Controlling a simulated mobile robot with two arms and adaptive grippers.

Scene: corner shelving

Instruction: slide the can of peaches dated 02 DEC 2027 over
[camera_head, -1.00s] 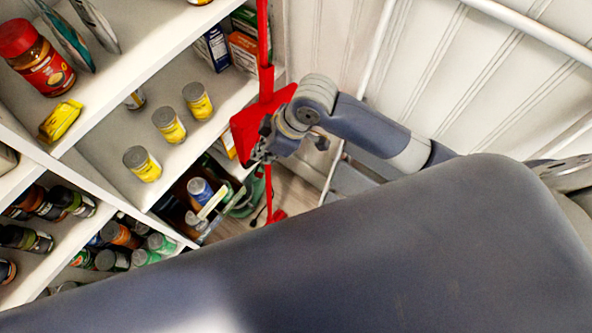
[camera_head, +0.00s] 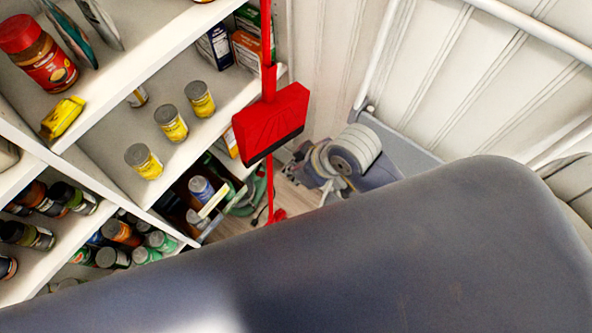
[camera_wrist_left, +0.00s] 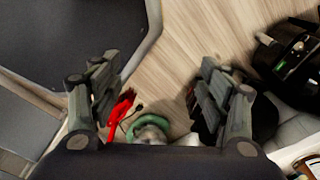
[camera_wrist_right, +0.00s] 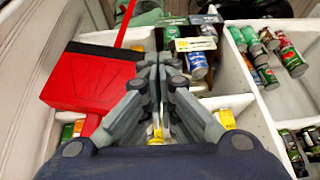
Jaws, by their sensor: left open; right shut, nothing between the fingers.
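Several cans with yellow labels stand on the middle shelf in the head view: a front one (camera_head: 144,161), a middle one (camera_head: 171,124), a rear one (camera_head: 200,100), and one partly hidden (camera_head: 137,97) behind. No date is legible, so I cannot tell which is dated 02 DEC 2027. My right gripper (camera_wrist_right: 160,62) is shut and empty in the right wrist view, with yellow labels partly hidden behind it. My left gripper (camera_wrist_left: 160,66) is open and empty above the floor.
The red dustpan (camera_head: 270,122) on its pole stands at the shelf's right end. Boxes (camera_head: 214,46) stand behind the cans. A red-lidded jar (camera_head: 38,55) and a yellow packet (camera_head: 63,117) are on the left. My own arm link covers the lower head view.

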